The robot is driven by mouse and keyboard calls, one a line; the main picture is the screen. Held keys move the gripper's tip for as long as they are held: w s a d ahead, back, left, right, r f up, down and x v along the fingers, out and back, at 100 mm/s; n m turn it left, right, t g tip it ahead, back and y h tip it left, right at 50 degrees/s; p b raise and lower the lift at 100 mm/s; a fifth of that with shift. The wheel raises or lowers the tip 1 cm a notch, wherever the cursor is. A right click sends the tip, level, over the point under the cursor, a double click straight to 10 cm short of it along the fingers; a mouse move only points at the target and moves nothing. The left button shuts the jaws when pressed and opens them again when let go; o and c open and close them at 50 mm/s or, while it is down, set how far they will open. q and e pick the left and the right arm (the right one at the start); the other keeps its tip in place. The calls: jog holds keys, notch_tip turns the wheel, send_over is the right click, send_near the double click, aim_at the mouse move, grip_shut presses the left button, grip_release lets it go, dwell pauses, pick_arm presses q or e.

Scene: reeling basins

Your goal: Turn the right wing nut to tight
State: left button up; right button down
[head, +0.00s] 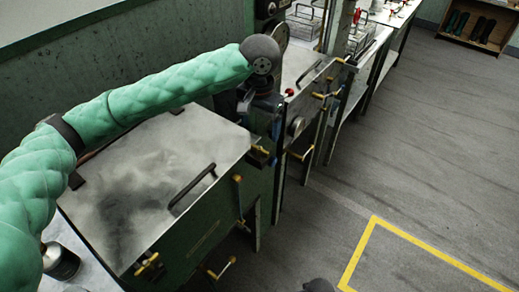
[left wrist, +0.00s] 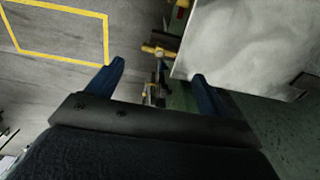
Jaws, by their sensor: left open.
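A steel-lidded basin (head: 150,190) stands at the left of the head view. A brass wing nut (head: 260,157) sits near the lid's right front corner, partly behind my gripper, and seems to be the right one. Another brass wing nut (head: 148,264) sits near the left front corner. My left gripper (head: 270,125) points down close above the right corner. In the left wrist view the left gripper (left wrist: 157,85) is open with nothing between its blue fingers. Brass fittings (left wrist: 158,52) show beyond the gap, beside the lid edge (left wrist: 215,45). How tight the nut is cannot be told.
The lid has a dark handle (head: 192,186). Brass-tipped levers (head: 222,268) stick out from the basin's front. A second basin (head: 305,72) with similar fittings stands just behind the gripper. The floor (head: 420,160) at right is clear, with a yellow line (head: 358,252).

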aim_at(260, 147)
pick_arm(q)
jog(key=shift+s+f, duration=0.1)
jog(key=shift+f, duration=0.45)
jog(key=shift+f+p, duration=0.9)
jog(key=shift+f, duration=2.45)
pick_arm(e)
notch_tip(260, 147, down, 7)
jog(key=s+d, duration=0.1)
jog(key=s, duration=0.1)
jog(key=shift+r, duration=0.1)
pick_arm(q)
jog(key=c, duration=1)
pick_arm(e)
jog(key=shift+w, duration=0.1)
